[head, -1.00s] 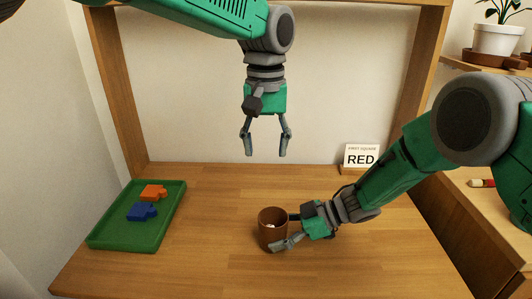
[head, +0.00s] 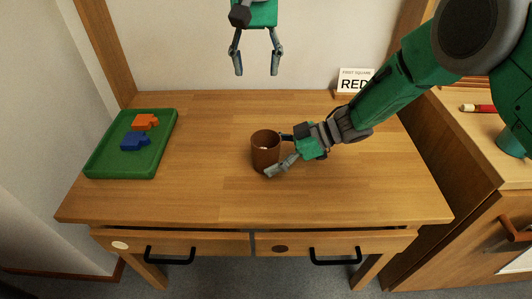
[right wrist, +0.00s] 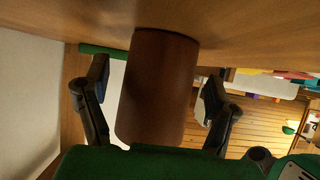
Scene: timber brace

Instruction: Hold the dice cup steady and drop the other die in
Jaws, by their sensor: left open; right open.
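The brown dice cup (head: 265,154) stands upright on the table, right of its middle; it fills the centre of the right wrist view (right wrist: 158,90). My right gripper (head: 279,154) is open around the cup, one finger on each side; in the right wrist view (right wrist: 155,78) gaps show between both fingers and the cup. My left gripper (head: 257,73) is open and empty, pointing down, high in front of the back wall. No other die is visible.
A green tray (head: 98,168) at the table's left holds an orange piece (head: 146,121) and a blue piece (head: 136,141). A sign reading RED (head: 354,82) stands at the back right. Two drawers (head: 210,243) with black handles are under the front edge. The tabletop between tray and cup is clear.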

